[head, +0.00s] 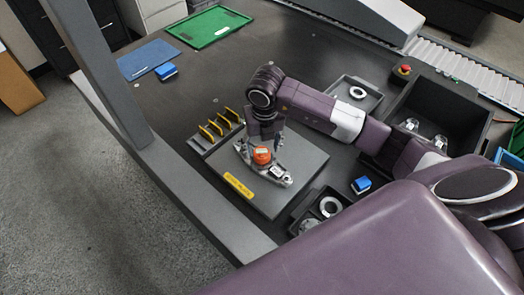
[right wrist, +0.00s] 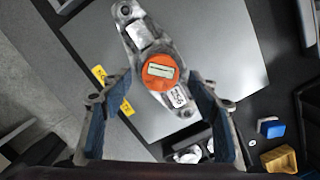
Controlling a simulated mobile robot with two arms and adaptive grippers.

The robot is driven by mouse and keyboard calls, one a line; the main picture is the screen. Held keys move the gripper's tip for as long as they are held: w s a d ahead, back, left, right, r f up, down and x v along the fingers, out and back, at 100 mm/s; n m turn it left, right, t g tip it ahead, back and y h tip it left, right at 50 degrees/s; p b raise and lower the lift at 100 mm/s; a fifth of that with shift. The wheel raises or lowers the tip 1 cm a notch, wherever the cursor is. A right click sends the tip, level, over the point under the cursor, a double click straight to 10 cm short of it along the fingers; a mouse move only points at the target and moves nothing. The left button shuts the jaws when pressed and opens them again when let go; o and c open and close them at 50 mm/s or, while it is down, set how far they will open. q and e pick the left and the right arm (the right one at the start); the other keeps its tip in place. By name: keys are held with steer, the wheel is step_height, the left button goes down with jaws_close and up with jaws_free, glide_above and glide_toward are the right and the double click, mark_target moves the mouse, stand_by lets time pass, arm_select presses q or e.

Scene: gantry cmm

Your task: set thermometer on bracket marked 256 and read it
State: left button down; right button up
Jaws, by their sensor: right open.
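The orange thermometer (head: 262,156) sits on a grey metal bracket (head: 279,176) on the raised plate. In the right wrist view the thermometer (right wrist: 160,70) shows its small pale display, whose digits are too small to read. The bracket (right wrist: 133,28) there carries a white label (right wrist: 178,97) that appears to read 256. My right gripper (head: 265,139) is just above the thermometer. Its two blue-padded fingers are spread and stand apart from the thermometer on both sides in the right wrist view. My left gripper is not in view.
The grey plate (head: 310,158) has a yellow label (head: 238,186) on its front edge. A rack with yellow pieces (head: 213,128) stands left of it. A dark bin (head: 436,105) stands behind.

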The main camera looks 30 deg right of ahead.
mark_target(263, 156)
step_height(263, 156, up, 9)
steer(key=s+b, duration=0.1)
steer(key=shift+a+r, duration=0.15)
steer(key=shift+r, duration=0.05)
steer(key=shift+f, duration=0.1)
stand_by(0.4)
